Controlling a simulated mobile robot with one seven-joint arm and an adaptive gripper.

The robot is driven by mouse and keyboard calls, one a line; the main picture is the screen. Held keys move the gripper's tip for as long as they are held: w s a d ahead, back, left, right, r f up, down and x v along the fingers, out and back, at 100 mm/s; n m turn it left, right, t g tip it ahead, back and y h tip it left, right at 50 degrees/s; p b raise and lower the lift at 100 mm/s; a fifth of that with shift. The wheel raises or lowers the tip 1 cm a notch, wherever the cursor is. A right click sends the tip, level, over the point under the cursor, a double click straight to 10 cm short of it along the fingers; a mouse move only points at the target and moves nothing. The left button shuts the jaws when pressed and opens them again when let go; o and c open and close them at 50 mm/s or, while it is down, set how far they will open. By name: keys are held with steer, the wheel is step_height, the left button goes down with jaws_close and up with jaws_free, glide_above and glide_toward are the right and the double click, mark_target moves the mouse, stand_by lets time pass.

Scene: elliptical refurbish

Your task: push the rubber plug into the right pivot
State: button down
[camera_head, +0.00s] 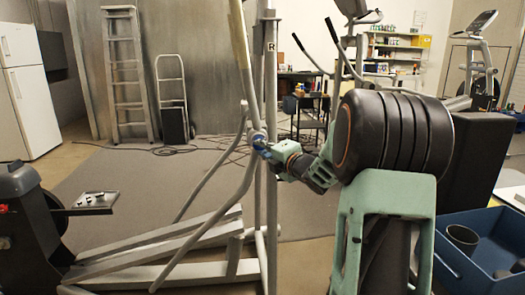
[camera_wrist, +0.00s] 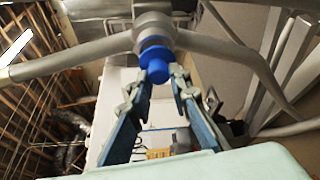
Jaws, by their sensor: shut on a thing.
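The blue rubber plug (camera_wrist: 156,55) is at the mouth of the grey round pivot (camera_wrist: 153,22) in the wrist view. Its broad end meets the pivot's rim; how deep it sits cannot be seen. My gripper (camera_wrist: 159,76) is shut on the plug's near end, one finger on each side. In the head view, my gripper (camera_head: 266,150) reaches left to the pivot (camera_head: 257,136) on the elliptical's upright marked R. The plug is mostly hidden there by the fingers and tubes.
The elliptical's grey arm tube (camera_head: 228,190) and slanted rails (camera_head: 165,240) lie left of and below my gripper. A blue crate (camera_head: 453,257) holding a dark cup (camera_head: 462,239) is at the lower right. A dark tray (camera_head: 94,199) is at left.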

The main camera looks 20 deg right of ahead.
steer(key=shift+w+d, duration=0.25)
steer(key=shift+w, duration=0.75)
stand_by(1.6)
steer(key=c, duration=1.7)
jaws_free()
steer(key=s, duration=0.4)
steer(key=s+d, duration=0.1)
steer(key=s, duration=0.3)
steer(key=s+r, duration=0.1)
steer(key=s, duration=0.3)
steer(key=shift+d, duration=0.15)
steer(key=shift+r, duration=0.15)
